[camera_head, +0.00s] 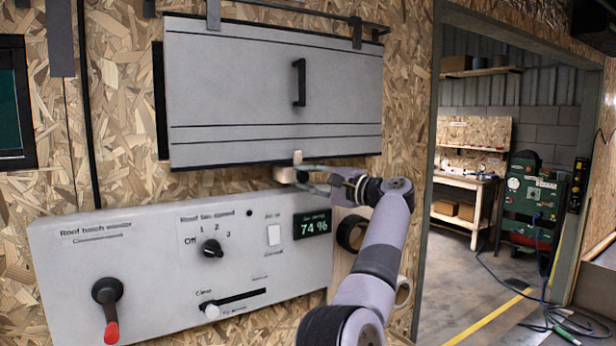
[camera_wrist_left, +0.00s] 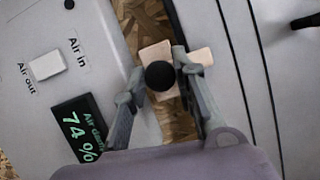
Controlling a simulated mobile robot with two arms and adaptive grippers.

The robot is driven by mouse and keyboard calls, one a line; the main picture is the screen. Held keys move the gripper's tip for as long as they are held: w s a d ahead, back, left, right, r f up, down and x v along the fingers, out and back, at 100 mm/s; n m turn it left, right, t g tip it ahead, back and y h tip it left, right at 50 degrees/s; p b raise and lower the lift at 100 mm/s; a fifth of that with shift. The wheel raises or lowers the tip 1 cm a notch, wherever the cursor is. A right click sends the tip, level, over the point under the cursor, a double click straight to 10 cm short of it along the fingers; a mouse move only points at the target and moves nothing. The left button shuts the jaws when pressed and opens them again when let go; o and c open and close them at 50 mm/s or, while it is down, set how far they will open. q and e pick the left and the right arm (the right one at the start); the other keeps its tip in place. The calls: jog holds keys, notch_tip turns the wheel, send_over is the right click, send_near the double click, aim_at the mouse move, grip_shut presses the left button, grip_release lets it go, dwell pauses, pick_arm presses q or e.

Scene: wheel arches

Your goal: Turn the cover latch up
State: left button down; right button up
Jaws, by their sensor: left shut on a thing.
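The grey cover (camera_head: 270,90) hangs closed on the wall, with a black handle on its front. The cover latch (camera_head: 284,175) is a small beige piece at the cover's lower edge, with a short upright tab by that edge. In the left wrist view the latch (camera_wrist_left: 152,52) shows as beige parts around a dark round knob. My left gripper (camera_head: 308,180) reaches the latch from the right and is shut on it. In the left wrist view its fingers (camera_wrist_left: 161,76) lie on either side of the knob and partly hide the latch. My right gripper is not in view.
A grey control panel (camera_head: 150,285) with a red-tipped lever (camera_head: 108,310), a rotary knob (camera_head: 211,248), a slider and a 74 % display (camera_head: 312,224) sits below the cover. My left arm passes in front of its right end. A doorway opens at right.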

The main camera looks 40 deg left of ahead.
pick_arm(q)
jog(key=shift+f, duration=0.1)
jog(key=c, duration=1.3)
grip_release()
jog(key=d, duration=1.2)
jog(key=shift+f, duration=0.25)
